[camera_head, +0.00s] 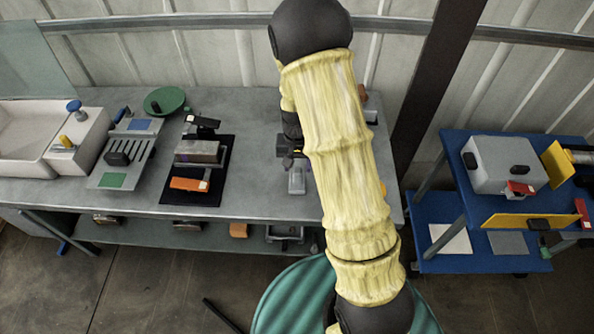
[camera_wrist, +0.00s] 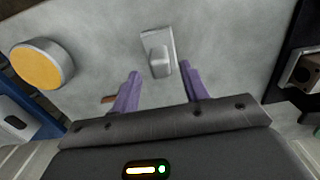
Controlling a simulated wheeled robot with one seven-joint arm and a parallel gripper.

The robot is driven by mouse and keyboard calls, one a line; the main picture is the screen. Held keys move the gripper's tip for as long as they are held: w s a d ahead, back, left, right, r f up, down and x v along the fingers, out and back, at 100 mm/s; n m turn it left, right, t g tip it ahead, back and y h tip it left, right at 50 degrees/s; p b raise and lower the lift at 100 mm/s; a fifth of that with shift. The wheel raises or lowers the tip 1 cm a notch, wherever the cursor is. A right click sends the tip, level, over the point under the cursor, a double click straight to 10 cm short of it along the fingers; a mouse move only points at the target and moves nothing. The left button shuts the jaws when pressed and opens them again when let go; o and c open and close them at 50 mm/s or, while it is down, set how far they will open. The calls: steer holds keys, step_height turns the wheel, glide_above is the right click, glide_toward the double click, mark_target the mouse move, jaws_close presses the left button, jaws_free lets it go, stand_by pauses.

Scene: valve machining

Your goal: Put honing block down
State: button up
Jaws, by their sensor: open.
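A small pale grey block with a raised rounded part, which I take to be the honing block (camera_wrist: 158,52), rests on the grey workbench. In the wrist view it lies just beyond my fingertips, in line with the gap between them. My gripper (camera_wrist: 160,82) is open, with its two purple fingers spread and nothing between them. In the head view the pale block (camera_head: 297,184) lies on the bench just in front of my gripper (camera_head: 293,160), whose fingers are too small to make out there.
A black mat (camera_head: 205,198) with a metal block (camera_head: 197,152) and an orange piece (camera_head: 189,184) lies to the left. A slotted plate (camera_head: 119,165) stands farther left. A round orange-topped part (camera_wrist: 42,64) stands on the bench. A blue table (camera_head: 470,265) is at right.

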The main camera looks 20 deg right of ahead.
step_height(320, 180, up, 8)
steer(key=shift+b, duration=0.4)
steer(key=shift+s+r, duration=0.1)
steer(key=shift+r, duration=0.05)
steer(key=s+r+n+t, duration=0.2)
steer(key=s+r, duration=0.3)
steer(key=s, duration=0.9)
steer(key=shift+r+n+t, duration=0.15)
steer(key=shift+n+t, duration=0.15)
steer(key=shift+n, duration=0.5)
